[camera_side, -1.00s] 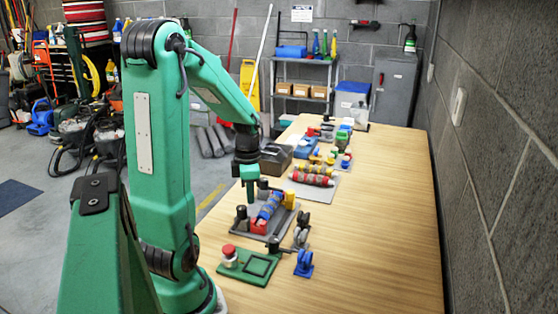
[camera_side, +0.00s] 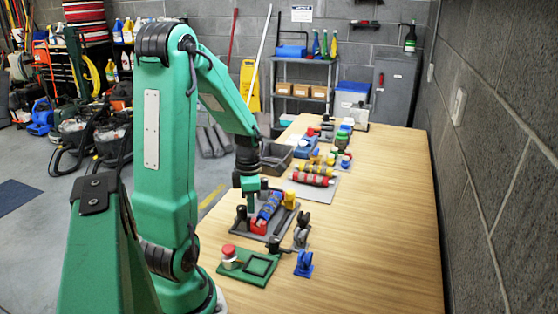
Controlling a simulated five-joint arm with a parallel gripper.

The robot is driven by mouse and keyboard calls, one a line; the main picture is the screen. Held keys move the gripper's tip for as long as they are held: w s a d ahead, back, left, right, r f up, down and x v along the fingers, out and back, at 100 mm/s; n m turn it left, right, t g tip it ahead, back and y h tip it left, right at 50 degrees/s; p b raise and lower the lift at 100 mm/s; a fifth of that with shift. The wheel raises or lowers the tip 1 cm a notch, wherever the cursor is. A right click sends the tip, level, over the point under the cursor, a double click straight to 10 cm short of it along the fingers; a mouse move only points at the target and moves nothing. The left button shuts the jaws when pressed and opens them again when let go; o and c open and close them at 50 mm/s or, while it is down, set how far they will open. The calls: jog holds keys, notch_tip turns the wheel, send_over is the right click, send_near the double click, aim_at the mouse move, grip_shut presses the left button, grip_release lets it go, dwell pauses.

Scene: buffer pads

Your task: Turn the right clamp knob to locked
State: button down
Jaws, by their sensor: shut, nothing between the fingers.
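My gripper (camera_side: 251,207) is shut and empty, pointing down over the grey fixture plate (camera_side: 283,231). A blue banded cylinder (camera_side: 270,206) lies on the plate between a red block (camera_side: 258,226) and a yellow block (camera_side: 290,198). A dark upright knob (camera_side: 241,214) stands at the plate's left side, just left of my fingertips. Another dark knob (camera_side: 264,185) shows behind my fingers, partly hidden. I cannot tell which is the right clamp knob, its setting, or whether my fingers touch anything.
A green panel with a red button (camera_side: 228,250) sits in front. A blue bracket (camera_side: 303,263) and dark clamp-like parts (camera_side: 301,232) stand to its right. Red and yellow rollers (camera_side: 313,174) and a dark bin (camera_side: 276,158) lie behind. The table's right side (camera_side: 385,220) is clear.

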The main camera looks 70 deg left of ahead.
jog(key=shift+s+a, duration=0.1)
jog(key=shift+s, duration=0.05)
dwell(0.3)
jog(key=shift+w+a, duration=0.25)
jog(key=shift+a, duration=0.8)
dwell(0.7)
jog(key=shift+w, duration=0.45)
jog(key=shift+r, duration=0.1)
notch_tip(320, 180, up, 6)
jog(key=shift+f, duration=0.1)
dwell(0.8)
